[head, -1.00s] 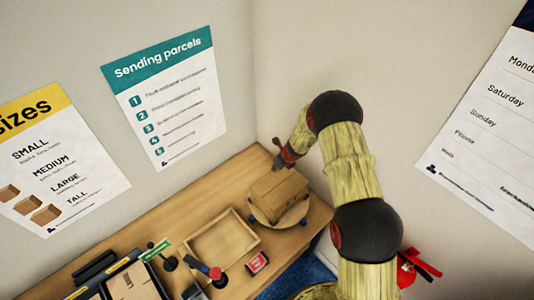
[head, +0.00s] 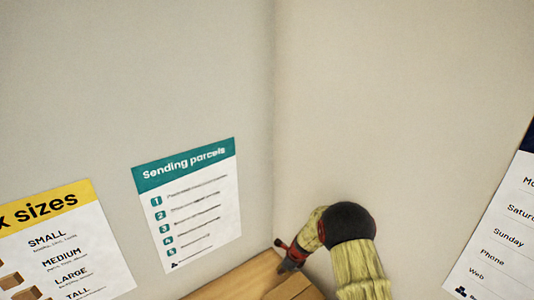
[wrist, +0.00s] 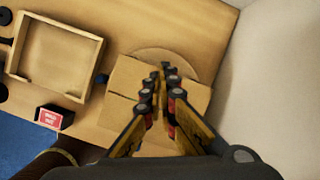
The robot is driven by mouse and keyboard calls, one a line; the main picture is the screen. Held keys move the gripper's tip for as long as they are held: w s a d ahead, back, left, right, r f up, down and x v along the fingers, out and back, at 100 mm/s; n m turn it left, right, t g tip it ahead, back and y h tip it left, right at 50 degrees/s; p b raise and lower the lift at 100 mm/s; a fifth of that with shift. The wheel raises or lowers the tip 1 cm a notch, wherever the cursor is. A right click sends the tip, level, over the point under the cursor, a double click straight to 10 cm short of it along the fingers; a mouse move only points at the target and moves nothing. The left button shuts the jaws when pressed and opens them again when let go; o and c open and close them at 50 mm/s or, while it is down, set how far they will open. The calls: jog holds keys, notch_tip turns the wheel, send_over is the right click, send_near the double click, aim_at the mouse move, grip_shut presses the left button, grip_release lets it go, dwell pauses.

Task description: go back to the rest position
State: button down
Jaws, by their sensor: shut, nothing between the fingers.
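My gripper (wrist: 163,78) is shut and empty in the wrist view, its two fingers together and pointing down over a closed cardboard box (wrist: 125,75). The box sits on a round wooden board (wrist: 185,60) on the table. In the head view my gripper (head: 284,262) is small, near the wall corner behind the box (head: 290,288), and its fingertips are hard to make out. Only the top of the box shows there, at the bottom edge. The gap between fingers and box cannot be told.
A shallow wooden tray (wrist: 22,60) lies on the table (wrist: 190,15) left of the box. A small red-labelled block (wrist: 50,117) is near the table edge. The wall (wrist: 280,80) stands close on the right. A "Sending parcels" poster (head: 195,215) hangs on the left wall.

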jog(key=s+n+g, duration=0.2)
jog(key=s+n, duration=0.4)
jog(key=s, duration=0.3)
jog(key=s+d+r+n+g+h+b, duration=0.1)
jog(key=s+d+r+n+b, duration=0.2)
jog(key=s+r+n+b, duration=0.5)
jog(key=s+d+r+n+b, duration=0.35)
jog(key=s+r+n, duration=0.3)
jog(key=s, duration=0.45)
jog(key=s+d+n+t+h+b, duration=0.1)
jog(key=s+d+t+b, duration=0.1)
jog(key=s+b, duration=0.6)
jog(key=s+d+n+t+h+b, duration=0.1)
jog(key=s+d+n+t+b, duration=0.1)
jog(key=s+b, duration=0.6)
jog(key=d+t+b, duration=0.1)
jog(key=b, duration=0.2)
jog(key=shift+s+d+f+t+b, duration=0.15)
jog(key=shift+d+f+t+b, duration=0.15)
jog(key=shift+f+t, duration=0.1)
jog(key=shift+n, duration=0.25)
